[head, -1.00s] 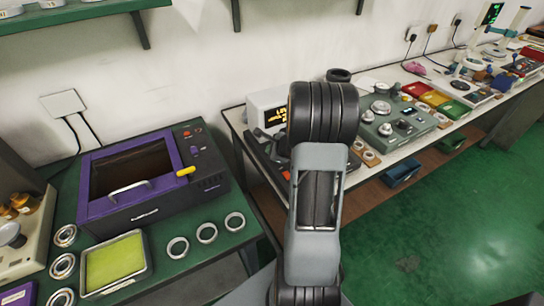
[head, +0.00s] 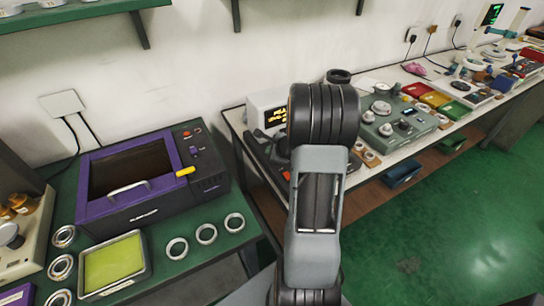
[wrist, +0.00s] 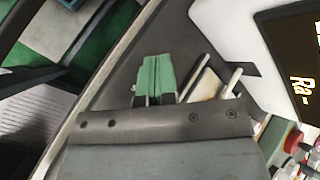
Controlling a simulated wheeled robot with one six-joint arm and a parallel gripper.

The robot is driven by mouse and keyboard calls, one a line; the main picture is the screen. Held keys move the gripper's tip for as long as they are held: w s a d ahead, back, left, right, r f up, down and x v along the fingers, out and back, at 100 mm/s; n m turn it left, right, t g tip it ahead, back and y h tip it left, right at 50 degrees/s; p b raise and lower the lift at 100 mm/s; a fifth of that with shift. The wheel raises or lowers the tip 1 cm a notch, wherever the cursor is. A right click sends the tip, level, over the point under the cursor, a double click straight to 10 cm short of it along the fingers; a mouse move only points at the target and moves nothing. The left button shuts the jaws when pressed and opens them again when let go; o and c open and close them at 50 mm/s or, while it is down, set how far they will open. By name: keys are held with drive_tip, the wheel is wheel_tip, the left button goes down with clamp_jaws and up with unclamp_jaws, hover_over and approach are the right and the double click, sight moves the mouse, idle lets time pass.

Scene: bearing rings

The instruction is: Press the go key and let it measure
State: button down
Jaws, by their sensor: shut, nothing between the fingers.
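The measuring unit is a white box (head: 257,103) with a dark screen (head: 276,117) showing amber text, on the white bench behind my arm. In the wrist view its screen (wrist: 295,55) is at the right edge, with letters like "Ra-" partly cut off. My gripper (wrist: 157,72) shows in the wrist view with green-tipped fingers together and nothing held. It is over a dark grey surface (wrist: 110,95) beside the white housing (wrist: 225,35). In the head view my arm hides the gripper. I cannot make out the go key or whether the fingertips touch anything.
A grey-green instrument (head: 397,122) with knobs stands right of the unit, near red, yellow and green trays (head: 436,99). On the green table at left are a purple-and-black machine (head: 150,175), a yellow-green pad tray (head: 114,264) and several metal rings (head: 206,233).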

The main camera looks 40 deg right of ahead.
drive_tip(key=shift+r+p, duration=0.35)
drive_tip(key=shift+r, duration=0.3)
drive_tip(key=shift+r+p, duration=2)
drive_tip(key=shift+r, duration=0.55)
